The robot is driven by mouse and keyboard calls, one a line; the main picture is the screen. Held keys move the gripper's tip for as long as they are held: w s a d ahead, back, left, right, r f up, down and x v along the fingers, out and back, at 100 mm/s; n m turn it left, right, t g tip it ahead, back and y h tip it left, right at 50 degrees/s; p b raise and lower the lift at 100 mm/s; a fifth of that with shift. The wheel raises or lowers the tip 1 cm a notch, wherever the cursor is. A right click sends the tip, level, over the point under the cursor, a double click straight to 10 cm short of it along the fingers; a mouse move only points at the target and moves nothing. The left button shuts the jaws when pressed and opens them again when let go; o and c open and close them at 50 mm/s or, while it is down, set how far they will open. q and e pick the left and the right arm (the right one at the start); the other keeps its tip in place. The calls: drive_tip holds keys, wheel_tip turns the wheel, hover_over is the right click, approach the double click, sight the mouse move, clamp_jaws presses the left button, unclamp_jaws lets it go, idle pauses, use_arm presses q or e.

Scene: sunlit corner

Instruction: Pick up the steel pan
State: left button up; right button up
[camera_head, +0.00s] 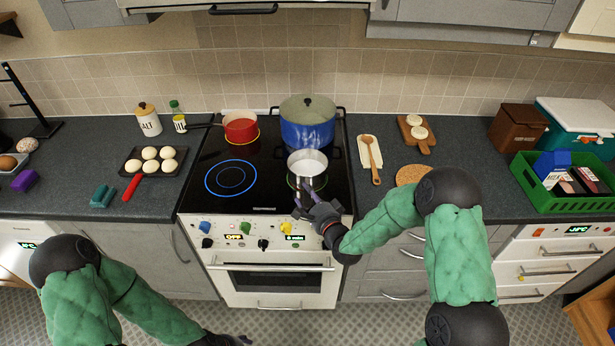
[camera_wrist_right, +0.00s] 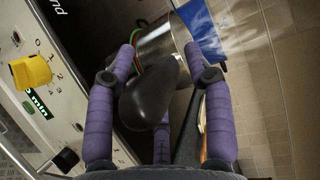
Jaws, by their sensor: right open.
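The steel pan (camera_head: 307,161) stands on the front right of the black cooktop, with its handle toward me. My right gripper (camera_head: 308,192) is at the handle, just in front of the pan. In the right wrist view the purple fingers of my right gripper (camera_wrist_right: 160,60) are open on either side of the dark handle (camera_wrist_right: 150,93), with the steel pan (camera_wrist_right: 157,42) beyond. I cannot tell whether any finger touches the handle. My left gripper (camera_head: 236,340) is low at the bottom edge, mostly cut off, away from the pan.
A blue pot (camera_head: 307,128) stands right behind the steel pan, and a red pan (camera_head: 240,128) is at the back left. Oven knobs (camera_head: 263,244) line the front below. A spoon on a rest (camera_head: 371,158) lies to the right. The front left burner (camera_head: 231,178) is clear.

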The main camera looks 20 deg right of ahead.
clamp_jaws()
drive_tip(key=shift+r, duration=0.1)
drive_tip(key=shift+r, duration=0.15)
